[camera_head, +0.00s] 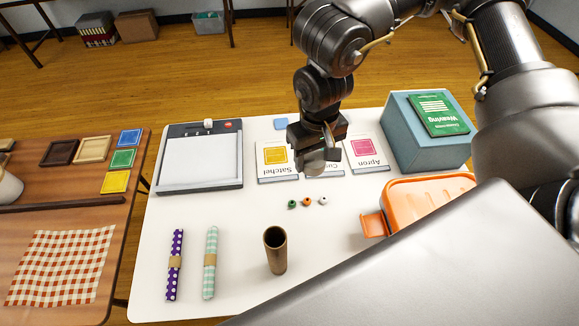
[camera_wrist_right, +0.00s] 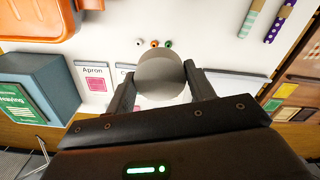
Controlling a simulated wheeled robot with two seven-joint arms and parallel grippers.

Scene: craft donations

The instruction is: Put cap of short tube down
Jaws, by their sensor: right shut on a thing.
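My right gripper (camera_head: 318,150) is above the back middle of the white table, in front of the pattern cards. It is shut on a round grey cap (camera_head: 314,162), held clear of the table. In the right wrist view the cap (camera_wrist_right: 160,78) sits between the two fingers (camera_wrist_right: 162,88). The short tube (camera_head: 275,250), brown and open at the top, stands upright near the table's front, nearer than the gripper. My left gripper is not in view.
Three small beads (camera_head: 307,202) lie between the gripper and the tube. Pattern cards (camera_head: 277,160), a white cutting board (camera_head: 200,160), two fabric rolls (camera_head: 210,262), an orange box (camera_head: 425,195) and a blue box (camera_head: 405,135) stand around. White table between tube and beads is clear.

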